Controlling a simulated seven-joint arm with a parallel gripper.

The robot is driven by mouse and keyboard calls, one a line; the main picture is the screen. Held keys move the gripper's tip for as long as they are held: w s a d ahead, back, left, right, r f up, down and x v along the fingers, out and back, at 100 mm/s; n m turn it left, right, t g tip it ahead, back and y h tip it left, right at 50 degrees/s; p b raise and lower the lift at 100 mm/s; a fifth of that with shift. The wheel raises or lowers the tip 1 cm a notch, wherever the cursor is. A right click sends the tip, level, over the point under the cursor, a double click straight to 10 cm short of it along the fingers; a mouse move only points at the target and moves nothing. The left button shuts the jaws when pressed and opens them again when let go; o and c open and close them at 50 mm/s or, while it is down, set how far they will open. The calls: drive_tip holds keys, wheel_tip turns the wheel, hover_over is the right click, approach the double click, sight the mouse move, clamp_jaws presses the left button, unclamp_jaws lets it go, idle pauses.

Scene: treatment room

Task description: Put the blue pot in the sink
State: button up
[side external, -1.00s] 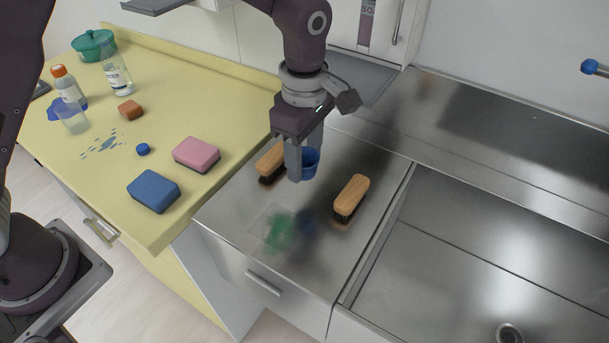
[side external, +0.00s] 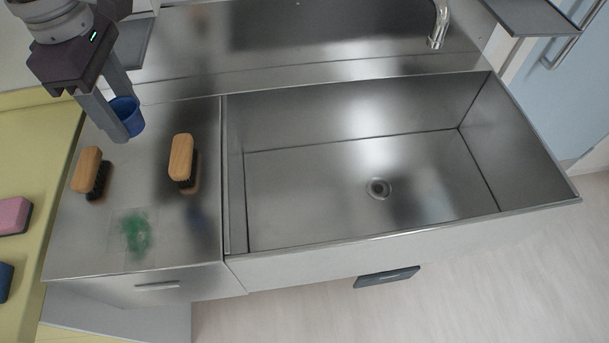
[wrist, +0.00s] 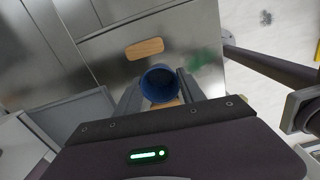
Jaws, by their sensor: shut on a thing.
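The blue pot (side external: 127,117) is a small round cup, held between the fingers of my gripper (side external: 117,112) above the steel counter left of the sink. In the wrist view the blue pot (wrist: 159,84) sits between both fingers of my gripper (wrist: 160,90), its open mouth facing the camera. The sink (side external: 340,165) is a wide, empty steel basin with a round drain, to the right of the pot. The pot is apart from it.
Two wooden brushes stand on the steel counter (side external: 75,255), one (side external: 182,160) between the pot and the sink, the other (side external: 90,172) nearer the yellow counter. A green smear (side external: 137,232) lies in front. A faucet (side external: 439,25) rises behind the sink. A pink sponge (side external: 12,216) lies at left.

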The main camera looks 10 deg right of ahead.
drive_tip(key=d+f, duration=0.3)
drive_tip(key=s+d+f+m, duration=0.1)
drive_tip(key=d+f, duration=0.3)
drive_tip(key=s+d+f+m, duration=0.1)
drive_tip(key=d+f, duration=0.3)
drive_tip(key=shift+d, duration=0.15)
drive_tip(key=m, duration=0.2)
hover_over(270, 240)
wheel_tip(270, 240, down, 7)
wheel_tip(270, 240, down, 18)
drive_tip(key=shift+r, duration=0.1)
drive_tip(key=o, duration=1.5)
drive_tip(key=shift+c, duration=0.2)
wheel_tip(270, 240, up, 12)
